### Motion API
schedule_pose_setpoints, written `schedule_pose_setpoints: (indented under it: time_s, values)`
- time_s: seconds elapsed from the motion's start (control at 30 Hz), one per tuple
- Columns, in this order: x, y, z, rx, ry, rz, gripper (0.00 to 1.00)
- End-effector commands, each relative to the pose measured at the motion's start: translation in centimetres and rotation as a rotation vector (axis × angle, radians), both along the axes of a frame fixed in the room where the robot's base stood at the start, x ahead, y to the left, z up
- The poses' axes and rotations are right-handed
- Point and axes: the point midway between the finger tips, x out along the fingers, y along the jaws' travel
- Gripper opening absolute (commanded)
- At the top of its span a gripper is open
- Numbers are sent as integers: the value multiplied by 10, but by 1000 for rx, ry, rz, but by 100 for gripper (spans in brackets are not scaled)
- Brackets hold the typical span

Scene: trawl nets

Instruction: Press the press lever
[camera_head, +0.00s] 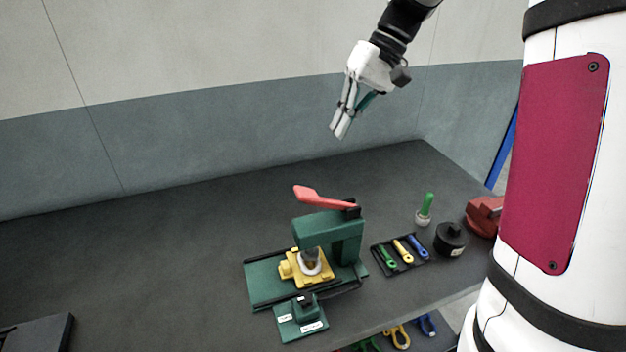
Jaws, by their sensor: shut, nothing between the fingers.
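The press lever (323,200) is a red handle on top of the green press (330,233). It slants up to the left from its pivot at the press's upper right. A yellow fixture (291,270) with a pale ring (310,262) sits under the press's ram. My gripper (338,134) is in the air above and behind the press, apart from the lever. Its fingers point downward and are shut with nothing between them.
A black tray (400,268) with green, yellow and blue tools lies right of the press. Beyond it are a green-handled item (427,206), a black cylinder (451,239) and a red vise-like object (484,215). A dark object (36,333) lies front left. The table's left side is mostly clear.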

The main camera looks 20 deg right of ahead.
Motion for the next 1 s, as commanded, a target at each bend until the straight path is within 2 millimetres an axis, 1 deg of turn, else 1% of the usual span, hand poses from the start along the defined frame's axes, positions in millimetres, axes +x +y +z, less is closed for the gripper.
schedule_pose_setpoints:
  time_s: [0.17, 0.5, 0.6, 0.8, 1.0]
  values:
    - [-3, 14, -25, 2, 5, 1, 0]
    - [-3, 45, -83, 1, 5, 1, 0]
    - [-3, 52, -96, 1, 6, 1, 0]
    - [-2, 60, -112, 1, 1, 0, 0]
    - [-1, 62, -116, 0, 0, 0, 0]
